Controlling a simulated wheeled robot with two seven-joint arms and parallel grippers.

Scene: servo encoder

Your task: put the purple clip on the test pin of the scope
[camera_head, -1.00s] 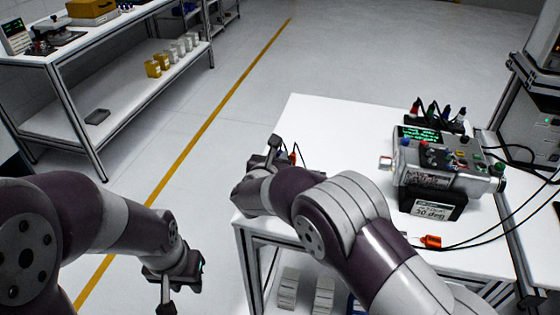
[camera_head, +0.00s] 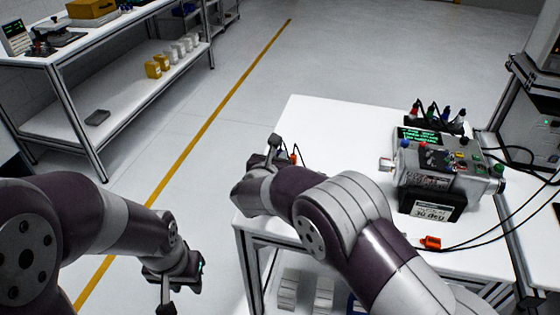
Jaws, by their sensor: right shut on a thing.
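The scope (camera_head: 440,165) is a grey box with a lit green screen and coloured knobs, on the right of the white table. I cannot single out its test pin. A black rack behind it holds several coloured clips (camera_head: 433,110); I cannot tell for sure which is purple. My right gripper (camera_head: 274,146) is over the table's far left part, left of the scope and apart from it. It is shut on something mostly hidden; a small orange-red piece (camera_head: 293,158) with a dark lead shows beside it. My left gripper (camera_head: 166,301) hangs left of the table, its jaws unclear.
A dark stand with a label (camera_head: 432,208) is in front of the scope. An orange piece (camera_head: 430,241) with black cables lies near the table's right front. The white table (camera_head: 340,125) is clear between my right gripper and the scope. A shelf bench (camera_head: 110,120) stands far left.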

